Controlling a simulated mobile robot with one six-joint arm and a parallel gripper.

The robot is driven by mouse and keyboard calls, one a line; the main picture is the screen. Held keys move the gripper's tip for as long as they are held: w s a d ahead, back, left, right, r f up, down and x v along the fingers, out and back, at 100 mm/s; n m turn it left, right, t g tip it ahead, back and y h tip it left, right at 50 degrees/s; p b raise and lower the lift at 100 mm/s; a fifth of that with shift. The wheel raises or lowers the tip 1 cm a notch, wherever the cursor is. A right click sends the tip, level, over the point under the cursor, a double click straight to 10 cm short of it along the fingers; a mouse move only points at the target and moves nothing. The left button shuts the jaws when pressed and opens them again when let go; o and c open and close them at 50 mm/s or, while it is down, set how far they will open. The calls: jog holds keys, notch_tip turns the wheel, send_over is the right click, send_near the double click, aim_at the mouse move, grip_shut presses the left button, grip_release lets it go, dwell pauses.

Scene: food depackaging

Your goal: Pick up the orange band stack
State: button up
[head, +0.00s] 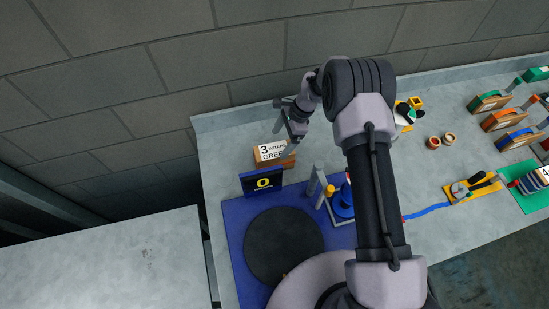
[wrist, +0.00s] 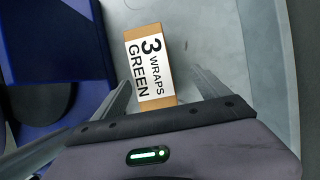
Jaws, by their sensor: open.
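A wooden block with an orange band (head: 502,119) stands at the far right of the table in the head view, between a green-banded and a blue-banded one. It is probably the orange band stack, but it is small in view. My gripper (head: 291,133) is far to its left, above a brown block labelled "3 WRAPS GREEN" (head: 273,153). In the wrist view my gripper (wrist: 163,82) is open, its fingers on either side of that labelled block (wrist: 165,93). I cannot tell whether the fingers touch it. The orange band is not in the wrist view.
A green-banded block (head: 489,101) and a blue-banded block (head: 517,138) flank the orange one. A blue mat with a black disc (head: 284,246) and a display reading 0 (head: 262,182) are at front left. Small round cups (head: 433,143) and a yellow-based tool (head: 472,189) stand at right.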

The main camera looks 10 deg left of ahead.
aim_at(276, 150)
jog(key=shift+s+a+f, duration=0.1)
jog(key=shift+s+f, duration=0.05)
jog(key=shift+s, duration=0.25)
jog(key=shift+s+a+f+p, duration=0.3)
jog(key=shift+s+a+f, duration=0.1)
jog(key=shift+s+f, duration=0.4)
jog(key=x, duration=0.3)
jog(key=shift+w+f+b, duration=0.1)
jog(key=shift+w+b, duration=0.15)
jog(key=shift+b, duration=0.1)
jog(key=shift+s, duration=0.15)
jog(key=shift+f+b, duration=0.15)
jog(key=shift+b, duration=0.4)
grip_shut()
